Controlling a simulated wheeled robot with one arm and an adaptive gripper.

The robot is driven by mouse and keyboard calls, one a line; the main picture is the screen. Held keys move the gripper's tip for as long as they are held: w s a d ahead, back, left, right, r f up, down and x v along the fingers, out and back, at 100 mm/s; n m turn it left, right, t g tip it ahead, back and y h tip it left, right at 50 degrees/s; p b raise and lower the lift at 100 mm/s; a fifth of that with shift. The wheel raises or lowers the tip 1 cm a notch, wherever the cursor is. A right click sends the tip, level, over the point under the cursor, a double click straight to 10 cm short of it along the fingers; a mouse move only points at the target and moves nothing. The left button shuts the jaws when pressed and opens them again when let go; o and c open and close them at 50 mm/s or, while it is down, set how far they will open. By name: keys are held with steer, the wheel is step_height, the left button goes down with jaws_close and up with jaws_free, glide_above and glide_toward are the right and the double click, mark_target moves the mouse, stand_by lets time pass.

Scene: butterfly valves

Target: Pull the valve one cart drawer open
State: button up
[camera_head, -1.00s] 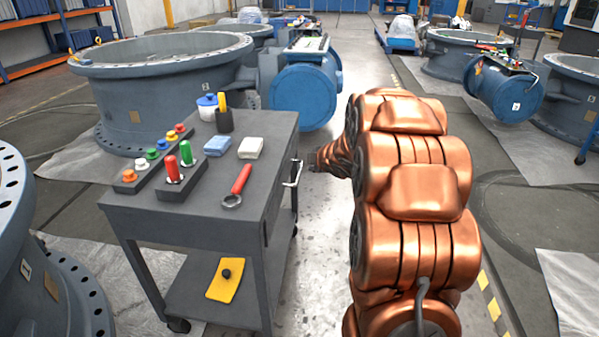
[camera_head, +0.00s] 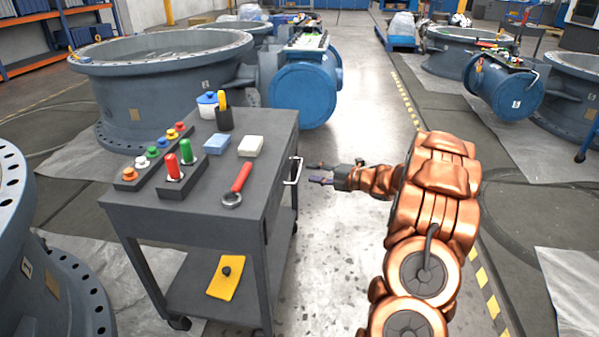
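The grey tool cart (camera_head: 130,205) stands left of centre. A pale metal drawer handle (camera_head: 293,172) sticks out from its right side, below the top. The drawer front faces away to the right and is seen nearly edge-on; no clear gap shows around it. My gripper (camera_head: 317,173) is just right of the handle, at about its height in the picture, fingers pointing left towards the cart. The two fingers are apart with nothing between them. A strip of floor shows between fingertips and handle, so they look apart.
A yellow item (camera_head: 226,278) is on the lower shelf. A blue valve (camera_head: 303,90) stands behind the cart. The floor right of the cart is clear.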

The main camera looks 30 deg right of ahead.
mark_target(299, 169)
steer(key=shift+b+x, duration=0.65)
steer(key=shift+x, duration=2.3)
steer(key=shift+f, duration=0.1)
jaws_close()
